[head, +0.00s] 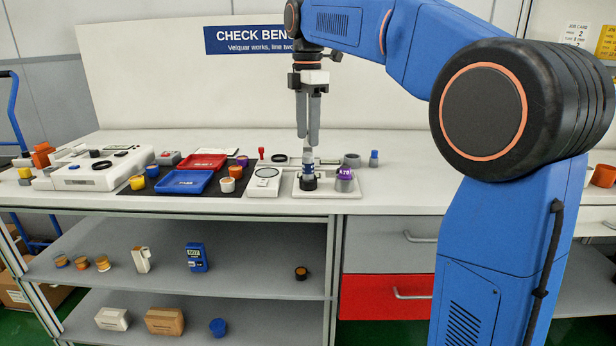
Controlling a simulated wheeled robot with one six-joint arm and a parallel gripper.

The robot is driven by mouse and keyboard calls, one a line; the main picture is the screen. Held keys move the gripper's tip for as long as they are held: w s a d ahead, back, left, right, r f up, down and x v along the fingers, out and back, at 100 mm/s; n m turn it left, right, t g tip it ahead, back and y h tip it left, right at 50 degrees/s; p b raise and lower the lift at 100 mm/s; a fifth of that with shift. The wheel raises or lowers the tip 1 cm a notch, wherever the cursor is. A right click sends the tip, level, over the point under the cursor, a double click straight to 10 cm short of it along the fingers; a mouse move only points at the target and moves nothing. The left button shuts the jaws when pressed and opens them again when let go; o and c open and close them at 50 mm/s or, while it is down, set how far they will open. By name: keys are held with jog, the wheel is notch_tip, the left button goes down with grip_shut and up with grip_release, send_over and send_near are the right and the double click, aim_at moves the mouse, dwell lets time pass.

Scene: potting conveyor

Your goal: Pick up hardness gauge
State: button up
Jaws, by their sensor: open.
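A grey puck with a purple top marked "A 70" (344,174) sits on the same plate, just right of the instrument.
Left of the plate are a white unit with a round dial (266,174), a blue tray (186,181), a red tray (203,161) and several small pots on a dark mat. A grey round piece (352,160) stands behind the puck.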

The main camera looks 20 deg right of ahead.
aim_at(308, 154)
jog(key=shift+d+f, duration=0.1)
jog(key=shift+f, duration=3.95)
grip_shut()
